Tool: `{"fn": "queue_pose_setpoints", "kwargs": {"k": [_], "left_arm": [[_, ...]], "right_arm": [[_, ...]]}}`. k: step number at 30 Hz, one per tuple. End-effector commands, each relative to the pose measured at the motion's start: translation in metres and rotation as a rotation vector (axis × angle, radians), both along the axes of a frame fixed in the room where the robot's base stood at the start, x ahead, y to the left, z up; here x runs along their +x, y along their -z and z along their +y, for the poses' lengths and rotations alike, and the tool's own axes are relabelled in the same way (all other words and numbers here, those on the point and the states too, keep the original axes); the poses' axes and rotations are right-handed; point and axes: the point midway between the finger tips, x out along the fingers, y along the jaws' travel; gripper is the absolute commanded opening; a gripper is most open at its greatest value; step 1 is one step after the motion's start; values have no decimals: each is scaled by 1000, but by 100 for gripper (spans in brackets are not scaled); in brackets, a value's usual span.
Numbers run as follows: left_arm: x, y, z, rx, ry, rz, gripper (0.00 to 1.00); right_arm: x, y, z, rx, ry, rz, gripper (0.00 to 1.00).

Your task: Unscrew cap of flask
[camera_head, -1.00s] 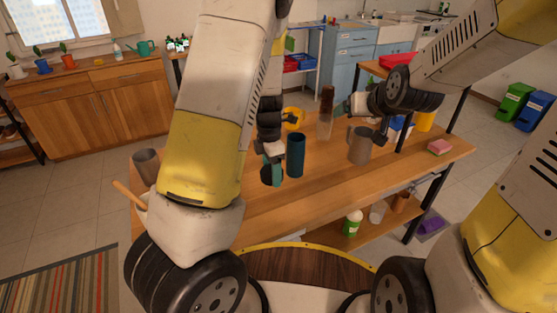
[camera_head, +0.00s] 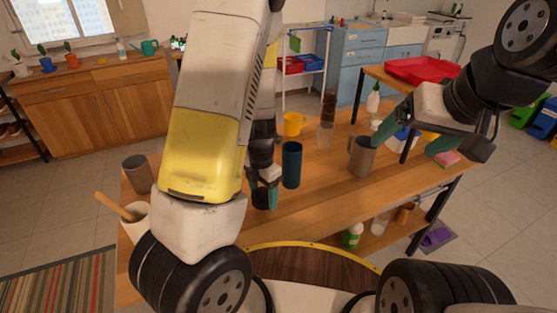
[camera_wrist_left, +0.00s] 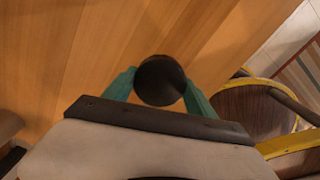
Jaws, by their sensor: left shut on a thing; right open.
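A dark blue cylinder (camera_head: 292,165), which looks like the flask, stands upright on the wooden table, just right of my left gripper and apart from it. My left gripper (camera_head: 265,195) points down low over the table near its front edge. In the left wrist view its green fingers are shut on a dark round thing (camera_wrist_left: 160,80), which looks like the cap; the head view barely shows it. My right gripper (camera_head: 412,142) is open, its green fingers spread and empty, above the right part of the table, near the grey-brown mug.
A grey-brown mug (camera_head: 362,156), a clear bottle with a brown top (camera_head: 326,124) and a yellow mug (camera_head: 293,124) stand behind and right of the flask. A grey cup (camera_head: 137,173) stands at the left. The front strip of table (camera_head: 315,205) is clear.

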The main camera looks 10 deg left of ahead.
Motion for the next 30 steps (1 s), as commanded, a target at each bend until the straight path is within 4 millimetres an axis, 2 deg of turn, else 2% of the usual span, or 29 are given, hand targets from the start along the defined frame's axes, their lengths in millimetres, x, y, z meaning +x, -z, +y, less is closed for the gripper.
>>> {"fn": "queue_pose_setpoints", "kwargs": {"k": [1,6,12,15,19,27,30], "left_arm": [[16,2,2,2,0,-1,16],[62,6,6,1,0,-2,16],[106,10,9,1,1,-1,16],[118,11,9,0,3,0,16],[122,14,9,0,2,2,16],[122,46,9,0,1,3,16],[122,47,9,0,2,0,16]], "right_arm": [[0,0,0,0,0,0,85],[0,0,0,0,0,0,85],[1,0,0,0,-1,-1,85],[1,0,0,0,-1,-1,85],[1,0,0,0,-1,-1,85],[1,0,0,0,-1,-1,85],[1,0,0,0,-1,-1,85]]}}
